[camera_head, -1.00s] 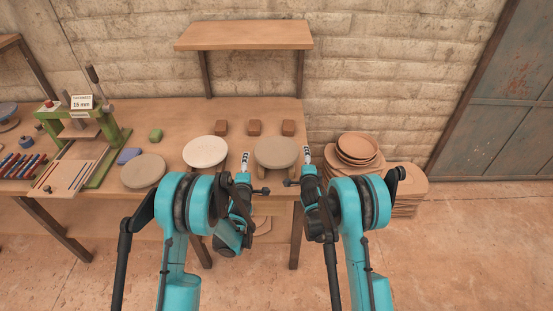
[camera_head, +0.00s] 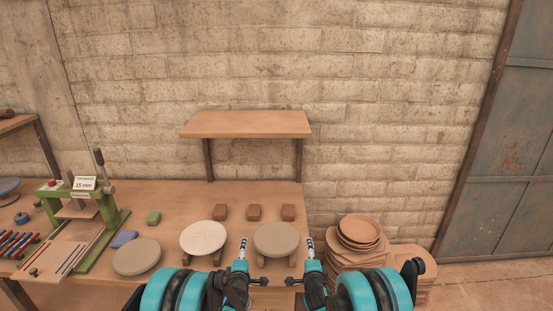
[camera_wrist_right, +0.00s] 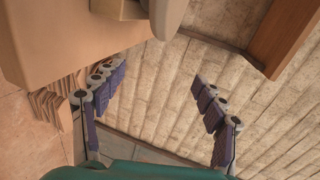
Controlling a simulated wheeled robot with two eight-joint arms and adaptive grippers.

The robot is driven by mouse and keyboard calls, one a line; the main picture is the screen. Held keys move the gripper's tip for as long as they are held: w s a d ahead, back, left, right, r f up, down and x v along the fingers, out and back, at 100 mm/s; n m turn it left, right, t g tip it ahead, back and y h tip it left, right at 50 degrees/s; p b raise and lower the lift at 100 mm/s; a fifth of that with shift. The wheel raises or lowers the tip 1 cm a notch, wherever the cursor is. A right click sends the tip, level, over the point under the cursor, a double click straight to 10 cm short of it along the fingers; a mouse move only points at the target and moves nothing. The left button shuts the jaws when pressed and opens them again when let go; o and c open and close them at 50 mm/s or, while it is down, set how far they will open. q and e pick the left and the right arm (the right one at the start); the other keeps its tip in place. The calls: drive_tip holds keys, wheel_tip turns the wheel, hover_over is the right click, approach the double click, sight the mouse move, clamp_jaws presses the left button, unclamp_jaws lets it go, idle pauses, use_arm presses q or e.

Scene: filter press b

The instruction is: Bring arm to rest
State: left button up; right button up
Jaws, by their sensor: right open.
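My left gripper (camera_head: 243,246) points forward near the table's front edge, between the white disc and the grey-brown disc. Its fingers are too small to show whether they are open. My right gripper (camera_head: 310,247) points forward just right of the grey-brown disc. In the right wrist view my right gripper (camera_wrist_right: 158,86) has its fingers spread wide with nothing between them. Both arms are held bent at the bottom of the head view.
The wooden table (camera_head: 170,196) carries a white disc (camera_head: 203,237), a grey-brown disc (camera_head: 276,239), small brown blocks (camera_head: 254,212) and a green press (camera_head: 108,210). A shelf (camera_head: 247,124) is above. Stacked clay plates (camera_head: 359,232) stand at right. Floor at far right is clear.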

use_arm(q)
drive_tip(key=s+a+r+m+g+y, duration=0.1)
drive_tip(key=s+a+r+m+g, duration=0.2)
drive_tip(key=s+r, duration=0.45)
drive_tip(key=s+a+r+m+g, duration=0.1)
drive_tip(key=s+a+r+m, duration=0.2)
drive_tip(key=s+r+m, duration=0.35)
use_arm(e)
drive_tip(key=s+d+r+n+g+h, duration=0.1)
drive_tip(key=s+d+r+n+g, duration=0.2)
drive_tip(key=s+r, duration=0.45)
drive_tip(key=s+d+r+n+g, duration=0.1)
drive_tip(key=s+d+r+n, duration=0.2)
drive_tip(key=s+r+n, duration=0.35)
use_arm(q)
drive_tip(key=s+f+m+g+h, duration=0.1)
drive_tip(key=s+m+g, duration=0.3)
drive_tip(key=s, duration=2.1)
drive_tip(key=m, duration=0.4)
drive_tip(key=shift+s+f, duration=0.3)
drive_tip(key=shift+s, duration=0.05)
use_arm(e)
drive_tip(key=s+f+n+g+y, duration=0.1)
drive_tip(key=s+n+g, duration=0.3)
drive_tip(key=s, duration=2.1)
drive_tip(key=n, duration=0.4)
drive_tip(key=shift+s+f, duration=0.3)
drive_tip(key=shift+s, duration=0.05)
